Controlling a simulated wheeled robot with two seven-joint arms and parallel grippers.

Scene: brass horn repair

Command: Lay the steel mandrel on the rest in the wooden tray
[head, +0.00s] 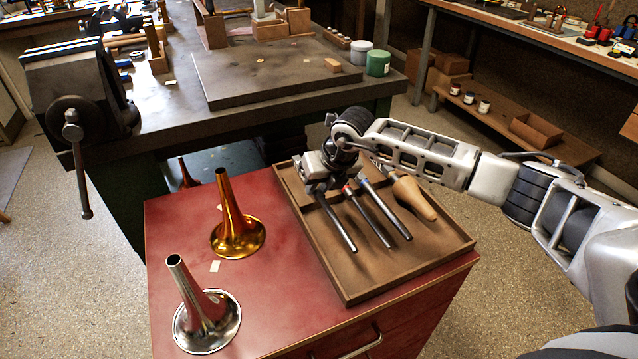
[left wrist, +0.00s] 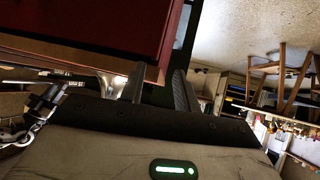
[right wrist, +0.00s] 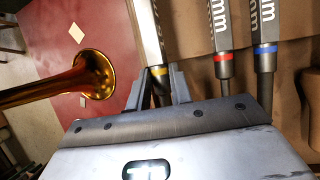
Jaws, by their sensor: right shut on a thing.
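A steel mandrel (head: 340,226) with a yellow band is in my right gripper (head: 322,182), over the left part of the wooden tray (head: 350,294). The right wrist view shows the mandrel (right wrist: 146,30) between the two fingers, shut at its banded end (right wrist: 158,76). I cannot tell whether it touches the tray or a rest; the gripper hides the tray behind it. Two similar mandrels lie to its right, one with a red band (right wrist: 222,58) and one with a blue band (right wrist: 265,50). My left gripper (left wrist: 156,82) shows only in its wrist view, fingers apart and empty.
A wooden-handled tool (head: 412,196) lies at the tray's right. A brass bell (head: 237,232) and a silver bell (head: 207,318) stand on the red cabinet top (head: 170,228) left of the tray. A workbench with a vise (head: 78,95) is behind.

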